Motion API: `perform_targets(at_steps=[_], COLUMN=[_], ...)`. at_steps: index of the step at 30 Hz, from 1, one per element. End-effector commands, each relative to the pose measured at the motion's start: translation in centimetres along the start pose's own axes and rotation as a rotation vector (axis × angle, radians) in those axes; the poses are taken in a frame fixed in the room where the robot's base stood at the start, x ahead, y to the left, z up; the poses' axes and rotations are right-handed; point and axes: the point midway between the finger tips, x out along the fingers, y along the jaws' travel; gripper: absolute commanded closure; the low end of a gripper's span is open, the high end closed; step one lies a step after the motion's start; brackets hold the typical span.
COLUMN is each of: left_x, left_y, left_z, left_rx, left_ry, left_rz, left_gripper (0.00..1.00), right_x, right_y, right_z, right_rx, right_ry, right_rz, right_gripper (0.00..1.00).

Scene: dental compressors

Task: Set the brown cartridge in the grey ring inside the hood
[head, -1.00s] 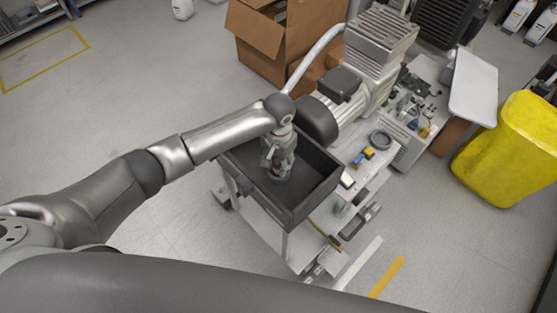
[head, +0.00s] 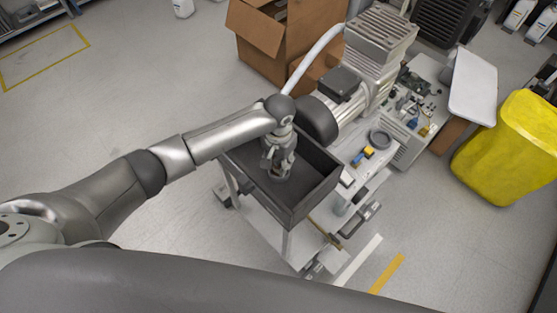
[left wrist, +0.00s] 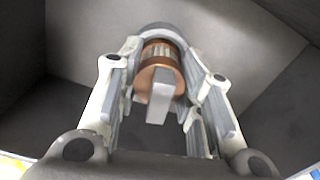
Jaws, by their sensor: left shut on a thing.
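The brown cartridge (left wrist: 160,62), copper-coloured with a grey tab, is between my left gripper's fingers (left wrist: 158,100) in the left wrist view. The fingers are shut on it. A grey ring (left wrist: 158,29) curves around its far side; I cannot tell whether the cartridge is seated in it. In the head view my left gripper (head: 278,172) points down inside the dark open-topped hood (head: 311,207), low near its floor. There the gripper mostly hides the cartridge and ring. My right gripper is not in view.
The hood's walls (left wrist: 262,62) stand close around my gripper. To its right, a cart top carries a compressor (head: 345,85), another grey ring (head: 381,139) and small parts. A cardboard box (head: 262,55) stands behind; a yellow bin (head: 510,150) stands at right.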

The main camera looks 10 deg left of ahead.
Motion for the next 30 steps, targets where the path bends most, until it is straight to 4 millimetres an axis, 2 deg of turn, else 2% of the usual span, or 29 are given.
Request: perform_targets(at_steps=[9,30], left_x=[-0.10,0.64], left_y=[0.01,0.02], left_z=[-0.01,-0.02], left_rx=[-0.001,0.000], left_ry=[0.000,0.000], left_rz=[0.001,0.001], left_gripper=[0.90,0.90], right_x=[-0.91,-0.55], right_y=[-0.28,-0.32], right_z=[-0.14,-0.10], right_rx=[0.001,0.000], right_ry=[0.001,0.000], right_rz=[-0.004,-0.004], right_gripper=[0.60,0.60])
